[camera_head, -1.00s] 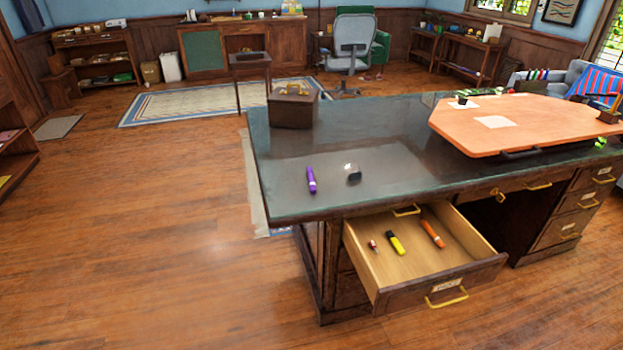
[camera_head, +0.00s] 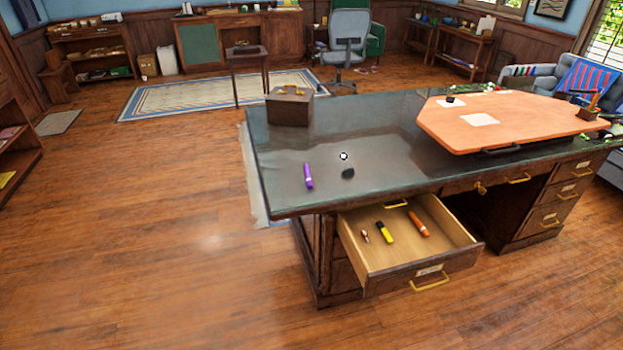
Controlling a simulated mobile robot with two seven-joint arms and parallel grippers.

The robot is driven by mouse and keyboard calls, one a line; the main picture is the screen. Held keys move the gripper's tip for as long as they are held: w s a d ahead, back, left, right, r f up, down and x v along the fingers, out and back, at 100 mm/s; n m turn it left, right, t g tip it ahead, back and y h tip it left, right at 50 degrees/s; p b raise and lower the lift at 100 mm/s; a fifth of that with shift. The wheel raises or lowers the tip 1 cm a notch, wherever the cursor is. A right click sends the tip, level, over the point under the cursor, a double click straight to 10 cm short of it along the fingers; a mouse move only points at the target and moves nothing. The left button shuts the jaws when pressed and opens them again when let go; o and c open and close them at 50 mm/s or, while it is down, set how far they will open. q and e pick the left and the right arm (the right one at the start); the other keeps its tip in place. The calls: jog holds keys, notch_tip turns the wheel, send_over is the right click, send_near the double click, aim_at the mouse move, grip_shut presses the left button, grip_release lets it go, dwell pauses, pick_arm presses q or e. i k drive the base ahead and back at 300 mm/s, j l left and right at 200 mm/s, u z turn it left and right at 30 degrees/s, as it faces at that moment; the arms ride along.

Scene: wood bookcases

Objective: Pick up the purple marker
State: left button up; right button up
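The purple marker (camera_head: 308,176) lies on the dark desk top (camera_head: 395,190), near its front left corner. It points roughly from back to front. A small dark object (camera_head: 348,173) lies just to its right, with a small round white-and-black item (camera_head: 343,156) behind it. Neither of my grippers shows in the head view.
Below the desk top, an open drawer (camera_head: 420,270) juts out, holding a yellow marker (camera_head: 385,232), an orange marker (camera_head: 419,224) and a small item (camera_head: 365,236). A brown box (camera_head: 289,108) and an orange board (camera_head: 510,125) stand on the desk. Floor (camera_head: 150,240) to the left is clear.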

aim_at(306, 173)
jog(key=i+j+z, duration=0.1)
jog(key=z, duration=0.4)
jog(key=j+z, duration=0.15)
jog(key=z, duration=0.35)
jog(key=i+j+z, duration=0.1)
jog(key=j+z, duration=0.2)
jog(key=j, duration=0.15)
jog(key=j+z, duration=0.25)
jog(key=j, duration=0.2)
jog(key=j+z, duration=0.25)
jog(key=j, duration=2)
